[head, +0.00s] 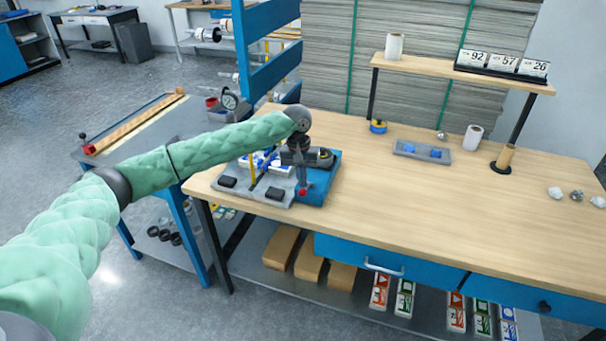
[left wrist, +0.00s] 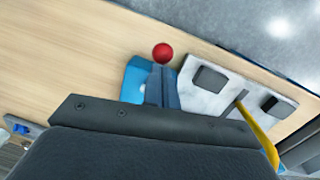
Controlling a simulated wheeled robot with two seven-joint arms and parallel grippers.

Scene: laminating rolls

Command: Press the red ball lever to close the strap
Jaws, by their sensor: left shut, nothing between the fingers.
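The red ball (head: 302,192) of the lever is at the front of the blue part of a grey and blue device (head: 325,181) on the bench. My left gripper (head: 302,182) points down over the device, its shut, empty fingers right at the ball. In the left wrist view the red ball (left wrist: 163,53) shows just beyond the tips of the left fingers (left wrist: 160,68); I cannot tell whether they touch. A yellow strap-like strip (head: 254,171) stands up from the grey part; it also shows in the left wrist view (left wrist: 258,130). The lever's arm is mostly hidden. My right gripper is out of view.
The wooden bench top (head: 420,205) is clear to the right of the device. A grey tray (head: 422,151) with blue pieces and a raised shelf (head: 450,78) stand farther back. A blue post frame (head: 265,70) rises behind the device.

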